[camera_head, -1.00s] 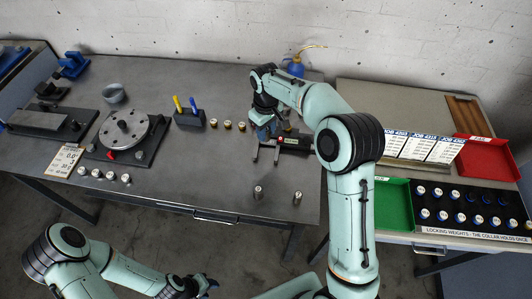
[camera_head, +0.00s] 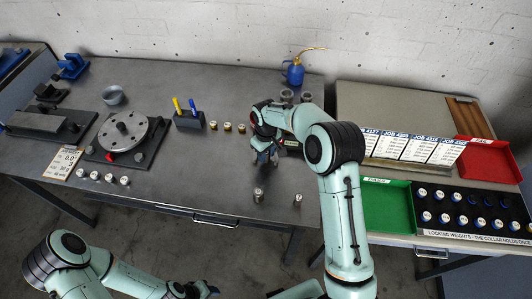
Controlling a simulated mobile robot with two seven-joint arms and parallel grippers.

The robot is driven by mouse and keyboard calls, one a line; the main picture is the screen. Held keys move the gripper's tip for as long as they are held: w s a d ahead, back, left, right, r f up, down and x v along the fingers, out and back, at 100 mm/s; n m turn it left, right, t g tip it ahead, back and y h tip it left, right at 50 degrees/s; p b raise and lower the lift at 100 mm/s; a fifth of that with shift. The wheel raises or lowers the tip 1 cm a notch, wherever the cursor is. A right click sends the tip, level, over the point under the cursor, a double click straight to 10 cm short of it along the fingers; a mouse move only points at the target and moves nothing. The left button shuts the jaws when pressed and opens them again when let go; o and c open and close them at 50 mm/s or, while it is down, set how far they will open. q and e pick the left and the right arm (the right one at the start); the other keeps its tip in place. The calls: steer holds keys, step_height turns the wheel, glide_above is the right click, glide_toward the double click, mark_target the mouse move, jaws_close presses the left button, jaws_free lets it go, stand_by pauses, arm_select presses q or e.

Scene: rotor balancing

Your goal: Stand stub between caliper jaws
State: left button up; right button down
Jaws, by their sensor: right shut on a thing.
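My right gripper (camera_head: 266,158) points down at the caliper's jaw end and is shut on a stub, which its fingers almost wholly hide. The dark caliper (camera_head: 292,146) lies on the grey bench; my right arm and gripper cover most of it, so I cannot tell how the held stub sits to the jaws. Two more metal stubs stand upright near the bench's front, one left (camera_head: 258,195) and one right (camera_head: 298,200). My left gripper (camera_head: 203,290) is low at the bottom edge, away from the bench; its opening is unclear.
A rotor disc (camera_head: 124,132) on a black stand and a pen block (camera_head: 188,120) are to the left. Several brass-topped pieces (camera_head: 227,127) stand beside the block. A blue oil can (camera_head: 294,74) is behind. Right: green tray (camera_head: 386,205), red tray (camera_head: 487,157). The front middle bench is mostly clear.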

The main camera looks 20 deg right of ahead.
steer(key=shift+f, duration=0.2)
steer(key=c, duration=1.1)
jaws_free()
steer(key=shift+r, duration=0.1)
step_height(320, 180, up, 12)
steer(key=shift+r+p, duration=0.15)
steer(key=shift+p, duration=0.3)
